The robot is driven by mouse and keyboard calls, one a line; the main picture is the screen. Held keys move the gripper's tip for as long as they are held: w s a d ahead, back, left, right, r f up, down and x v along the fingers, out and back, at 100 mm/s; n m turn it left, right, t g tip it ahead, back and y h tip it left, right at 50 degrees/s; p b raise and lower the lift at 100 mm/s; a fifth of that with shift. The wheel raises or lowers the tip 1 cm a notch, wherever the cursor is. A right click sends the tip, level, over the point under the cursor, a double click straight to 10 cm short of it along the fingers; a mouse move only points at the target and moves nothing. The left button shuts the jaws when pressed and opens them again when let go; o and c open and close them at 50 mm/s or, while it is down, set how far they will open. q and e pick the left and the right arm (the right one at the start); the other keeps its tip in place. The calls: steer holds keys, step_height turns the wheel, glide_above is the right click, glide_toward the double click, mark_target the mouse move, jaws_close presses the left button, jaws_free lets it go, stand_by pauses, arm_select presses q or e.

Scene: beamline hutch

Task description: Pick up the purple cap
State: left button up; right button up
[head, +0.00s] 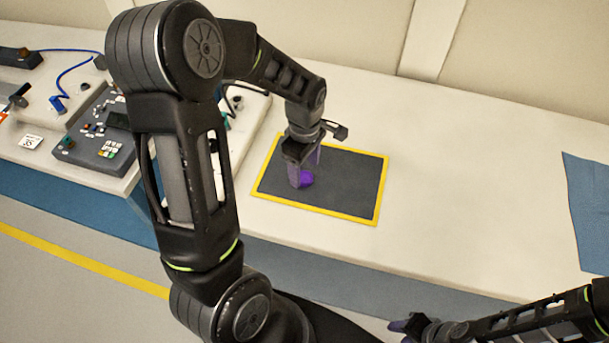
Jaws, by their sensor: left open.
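The purple cap (307,179) lies on a dark grey mat with a yellow border (350,212) on the white table. My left gripper (301,176) points down over the mat, with its fingers at the cap. The near finger hides part of the cap. The jaws are open, and I cannot tell whether a finger touches the cap. My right gripper (400,327) is at the bottom right, in front of the table and away from the mat. Its fingers are small and seen from the side, so I cannot tell its opening.
A dark control box with buttons (95,135) stands on the left part of the table, with a blue cable (72,68) behind it. A blue cloth or sheet (592,205) lies at the right edge. The table between mat and sheet is clear.

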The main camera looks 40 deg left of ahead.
mark_target(305, 176)
arm_select(q)
step_height(305, 176, down, 2)
steer(key=shift+f, duration=0.2)
steer(key=shift+c, duration=0.3)
jaws_close()
stand_by(0.7)
steer(key=shift+r, duration=0.1)
step_height(305, 176, up, 10)
steer(key=b, duration=0.1)
stand_by(0.4)
stand_by(0.4)
